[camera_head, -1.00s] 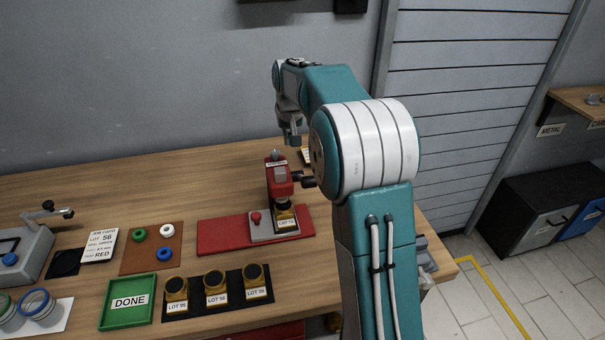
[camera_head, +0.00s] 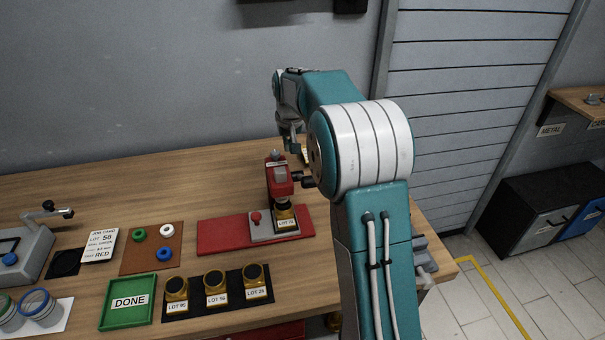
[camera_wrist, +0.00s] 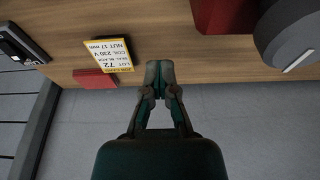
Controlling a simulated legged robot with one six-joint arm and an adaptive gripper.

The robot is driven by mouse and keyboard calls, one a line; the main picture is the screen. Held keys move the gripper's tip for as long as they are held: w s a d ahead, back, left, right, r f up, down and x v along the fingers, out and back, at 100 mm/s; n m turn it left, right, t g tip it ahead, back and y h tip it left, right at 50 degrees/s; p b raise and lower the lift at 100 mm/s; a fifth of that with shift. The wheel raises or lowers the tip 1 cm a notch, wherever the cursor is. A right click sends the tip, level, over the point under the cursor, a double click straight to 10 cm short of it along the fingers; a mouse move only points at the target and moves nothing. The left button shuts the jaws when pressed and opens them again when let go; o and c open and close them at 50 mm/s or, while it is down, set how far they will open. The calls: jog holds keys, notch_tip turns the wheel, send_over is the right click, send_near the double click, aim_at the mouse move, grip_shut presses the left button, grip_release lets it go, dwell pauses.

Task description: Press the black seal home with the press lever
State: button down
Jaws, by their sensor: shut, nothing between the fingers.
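The red press (camera_head: 279,180) stands on a grey base on a red mat (camera_head: 222,238). Its dark lever (camera_head: 304,181) sticks out to the right, close to my arm. A brass part (camera_head: 284,212) with a LOT label sits under the press head. The black seal cannot be made out there. My gripper (camera_head: 294,146) is above and slightly right of the press top, apart from it. In the wrist view my gripper (camera_wrist: 160,70) has its fingertips together and empty. Part of a red body (camera_wrist: 225,15) and a grey rounded part (camera_wrist: 290,35) show at the upper right.
A yellow job card (camera_wrist: 108,54) reads LOT 72, with a black seal. Brass parts (camera_head: 215,284) stand on a black mat beside the green DONE tray (camera_head: 127,320). Coloured rings (camera_head: 164,254) lie on a brown mat. The wall is close behind the bench.

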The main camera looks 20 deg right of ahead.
jog(key=shift+f, duration=0.15)
jog(key=shift+f, duration=0.9)
jog(key=shift+f, duration=0.1)
jog(key=shift+s+f, duration=0.25)
jog(key=shift+f, duration=0.7)
jog(key=shift+f, duration=0.15)
